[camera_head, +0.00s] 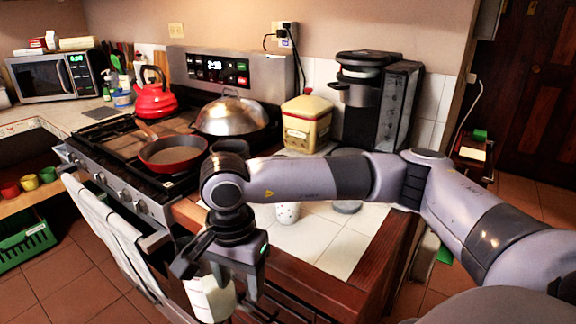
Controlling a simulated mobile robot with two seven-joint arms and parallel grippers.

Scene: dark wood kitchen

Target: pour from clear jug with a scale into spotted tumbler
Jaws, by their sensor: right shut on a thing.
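My right gripper (222,272) hangs low in front of the counter's near edge, pointing down. It is shut on a pale, see-through vessel, which looks like the clear jug (208,300). The jug is partly hidden by the fingers, and its scale and contents cannot be made out. The spotted tumbler (288,213) is white with small dark marks and stands on the tiled counter behind my right arm. The arm hides its upper part. The jug is to the left of the tumbler and lower in the picture, apart from it. My left gripper is not in view.
A coffee machine (378,105) and a yellow canister (307,125) stand at the back of the counter (335,240). The stove on the left holds a red pan (172,155), a domed lid (232,115) and a red kettle (155,98). A striped towel (98,220) hangs from the oven.

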